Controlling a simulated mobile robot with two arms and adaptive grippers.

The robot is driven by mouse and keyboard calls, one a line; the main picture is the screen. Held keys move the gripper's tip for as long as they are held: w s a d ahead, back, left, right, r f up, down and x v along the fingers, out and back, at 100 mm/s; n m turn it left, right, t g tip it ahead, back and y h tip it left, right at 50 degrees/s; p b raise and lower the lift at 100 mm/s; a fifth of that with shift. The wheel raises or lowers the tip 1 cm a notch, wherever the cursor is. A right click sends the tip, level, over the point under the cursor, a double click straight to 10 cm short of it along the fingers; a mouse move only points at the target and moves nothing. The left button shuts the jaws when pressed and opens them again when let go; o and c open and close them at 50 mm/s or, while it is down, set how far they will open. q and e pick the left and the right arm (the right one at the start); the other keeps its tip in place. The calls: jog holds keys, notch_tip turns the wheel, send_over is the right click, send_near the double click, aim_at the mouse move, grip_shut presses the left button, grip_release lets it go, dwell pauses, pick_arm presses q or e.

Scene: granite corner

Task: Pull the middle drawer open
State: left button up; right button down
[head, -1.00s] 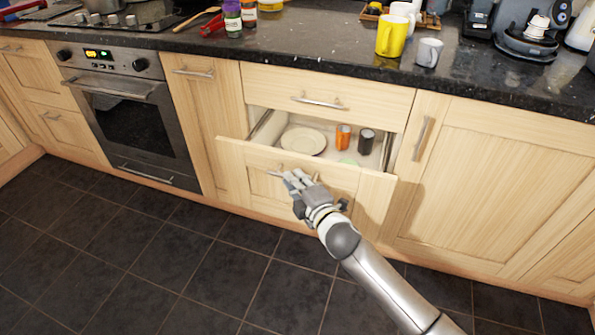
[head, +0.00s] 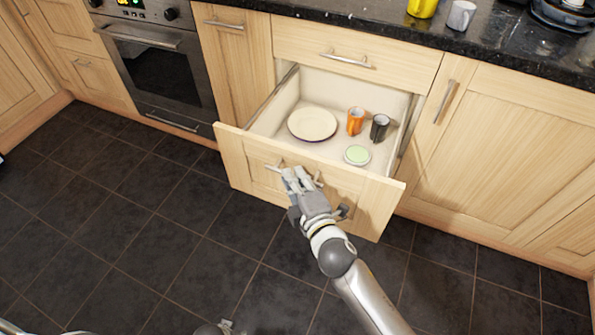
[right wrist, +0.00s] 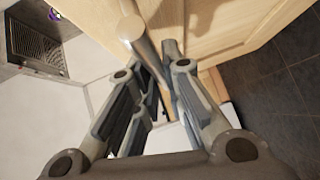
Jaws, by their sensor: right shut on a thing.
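The middle drawer (head: 362,197) is pulled well out under a closed top drawer (head: 345,61). Inside it are a cream plate (head: 312,124), an orange mug (head: 355,121), a dark mug (head: 379,128) and a small pale green round item (head: 357,154). My right gripper (head: 295,177) is shut on the bar handle (head: 272,167) of the middle drawer. In the right wrist view the metal bar (right wrist: 136,38) runs in between the fingers (right wrist: 155,82). A small part of my left gripper (head: 217,328) shows at the bottom edge; its fingers cannot be made out.
An oven (head: 160,65) stands left of the drawers, and a closed cupboard door (head: 510,155) is on the right. The dark tiled floor (head: 150,240) in front is clear. A yellow mug (head: 422,7) and a grey mug (head: 461,15) stand on the counter above.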

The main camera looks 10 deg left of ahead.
jog(key=shift+f, duration=0.1)
jog(key=c, duration=1.5)
grip_release()
jog(key=shift+s, duration=0.1)
jog(key=v, duration=1.2)
